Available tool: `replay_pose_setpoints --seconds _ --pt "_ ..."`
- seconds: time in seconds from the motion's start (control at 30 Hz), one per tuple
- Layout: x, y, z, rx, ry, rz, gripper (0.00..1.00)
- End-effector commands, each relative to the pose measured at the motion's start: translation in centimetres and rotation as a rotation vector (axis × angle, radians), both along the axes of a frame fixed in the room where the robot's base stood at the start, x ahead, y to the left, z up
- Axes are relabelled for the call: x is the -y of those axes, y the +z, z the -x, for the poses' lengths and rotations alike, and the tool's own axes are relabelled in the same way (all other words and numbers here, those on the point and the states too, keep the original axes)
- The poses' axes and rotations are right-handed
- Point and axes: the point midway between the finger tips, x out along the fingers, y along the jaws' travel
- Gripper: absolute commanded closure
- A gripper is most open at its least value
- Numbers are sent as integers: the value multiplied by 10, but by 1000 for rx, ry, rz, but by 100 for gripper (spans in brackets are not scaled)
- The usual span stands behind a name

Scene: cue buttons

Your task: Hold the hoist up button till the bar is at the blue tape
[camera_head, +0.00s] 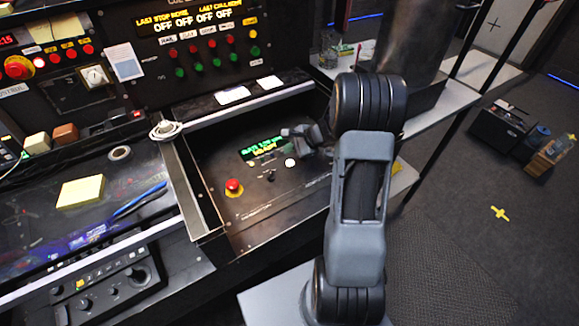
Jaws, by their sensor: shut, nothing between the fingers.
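My gripper (297,133) is shut with nothing between its fingers. It hangs over the black sloped control panel (285,200) in the middle, near a lit green and yellow display (262,148). A white round button (291,162) lies just below the gripper, and a red mushroom button (233,187) sits lower left. I cannot tell whether the fingertips touch the panel. The back console has a row of red buttons (190,48) above green buttons (203,66). I cannot read which button is the hoist up one. I cannot make out the bar or the blue tape.
My arm crosses the right middle and hides part of the panel's right side. A yellow note pad (80,192) and blue pens (139,200) lie on the left desk. A black box (502,130) stands on the open floor at right, near a yellow cross mark (500,213).

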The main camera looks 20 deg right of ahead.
Motion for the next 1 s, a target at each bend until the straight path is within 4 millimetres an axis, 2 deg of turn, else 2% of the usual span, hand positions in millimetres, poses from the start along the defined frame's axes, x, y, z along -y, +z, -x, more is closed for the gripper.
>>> replay_pose_setpoints --seconds 0.03,0.1,0.3,1.0 --pt "0 -12 0 -1 0 0 100" --pt "0 -22 0 -1 -1 0 100" --pt "0 -34 0 0 0 0 100" --pt "0 -34 0 0 0 0 100"
